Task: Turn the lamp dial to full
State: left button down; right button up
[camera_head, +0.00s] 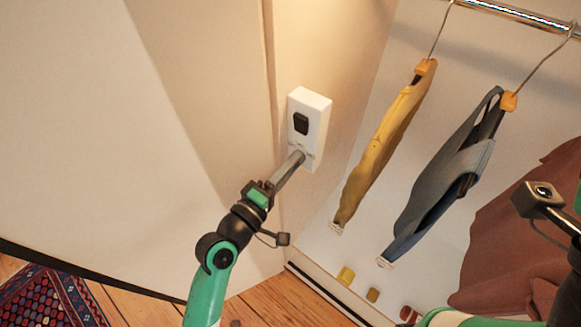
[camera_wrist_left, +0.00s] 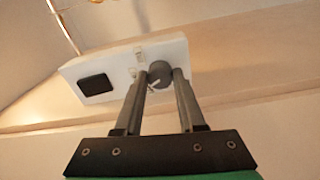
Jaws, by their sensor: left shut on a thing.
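A white wall panel (camera_head: 308,117) with a dark rectangular switch (camera_head: 301,124) is mounted on the wall in the upper middle of the head view. My left gripper (camera_head: 299,156) reaches up to its lower end. In the left wrist view, the round grey dial (camera_wrist_left: 158,71) with a light pointer mark sits on the panel (camera_wrist_left: 116,68). The two fingers of my left gripper (camera_wrist_left: 160,78) are on either side of the dial, shut on it. In the head view the fingers hide the dial. My right gripper's fingers are not in view; only part of that arm shows at the right edge.
A yellow garment (camera_head: 384,140) and a blue-grey garment (camera_head: 445,180) hang from a metal rail (camera_head: 515,13) right of the panel. A brown garment (camera_head: 520,240) hangs farther right. A patterned rug (camera_head: 45,300) lies on the wooden floor (camera_head: 270,302).

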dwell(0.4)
pick_arm(q)
jog(key=c, duration=0.8)
grip_release()
jog(key=shift+a, duration=0.1)
jog(key=v, duration=1.1)
jog(key=shift+s+a, duration=0.1)
jog(key=shift+s, duration=0.2)
